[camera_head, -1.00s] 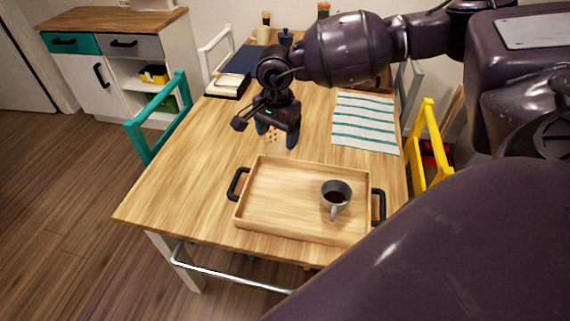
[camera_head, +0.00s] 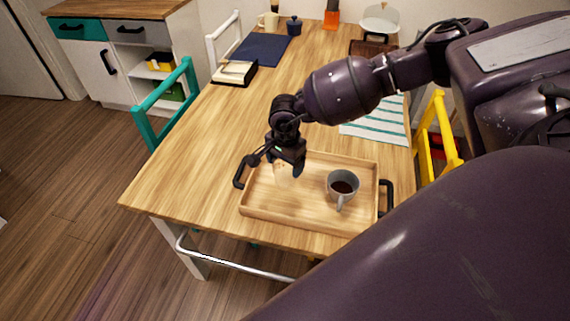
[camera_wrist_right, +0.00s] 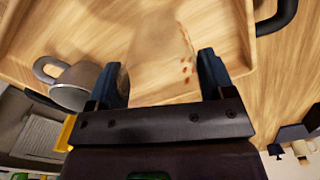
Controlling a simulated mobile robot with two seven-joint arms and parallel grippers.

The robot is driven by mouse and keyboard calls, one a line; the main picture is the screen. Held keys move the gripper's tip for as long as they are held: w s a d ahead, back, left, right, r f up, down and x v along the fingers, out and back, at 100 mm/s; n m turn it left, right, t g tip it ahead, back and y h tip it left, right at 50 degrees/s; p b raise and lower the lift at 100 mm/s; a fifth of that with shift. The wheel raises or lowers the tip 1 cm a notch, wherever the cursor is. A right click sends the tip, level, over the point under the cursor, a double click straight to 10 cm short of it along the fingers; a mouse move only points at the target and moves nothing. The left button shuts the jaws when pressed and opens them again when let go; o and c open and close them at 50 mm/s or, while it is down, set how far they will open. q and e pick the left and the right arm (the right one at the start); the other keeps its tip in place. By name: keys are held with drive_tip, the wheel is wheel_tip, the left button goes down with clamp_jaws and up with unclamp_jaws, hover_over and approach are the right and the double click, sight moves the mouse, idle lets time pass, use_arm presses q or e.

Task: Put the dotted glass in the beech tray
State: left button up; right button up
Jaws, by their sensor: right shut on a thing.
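The dotted glass (camera_head: 283,176) is clear with small orange-red dots and hard to see against the wood. My right gripper (camera_head: 285,167) is shut on it, over the left part of the beech tray (camera_head: 300,219). In the right wrist view the glass (camera_wrist_right: 160,48) stands between the two fingers, with the tray floor behind it. I cannot tell whether its base touches the tray. The tray lies near the table's front edge, with black handles at its ends. My left gripper is not in view.
A grey mug (camera_head: 342,187) with dark liquid stands in the tray's right part. A striped cloth (camera_head: 375,130) lies behind the tray. A yellow chair (camera_head: 437,140) is at the right and a teal chair (camera_head: 165,105) at the left. The tabletop left of the tray is clear.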

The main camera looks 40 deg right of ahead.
drive_tip(key=shift+f, duration=0.35)
drive_tip(key=shift+f, duration=0.15)
drive_tip(key=o, duration=0.9)
drive_tip(key=shift+o, duration=0.6)
drive_tip(key=shift+r, duration=0.5)
wheel_tip(320, 180, up, 11)
drive_tip(key=shift+r+p, duration=0.15)
drive_tip(key=shift+p, duration=0.3)
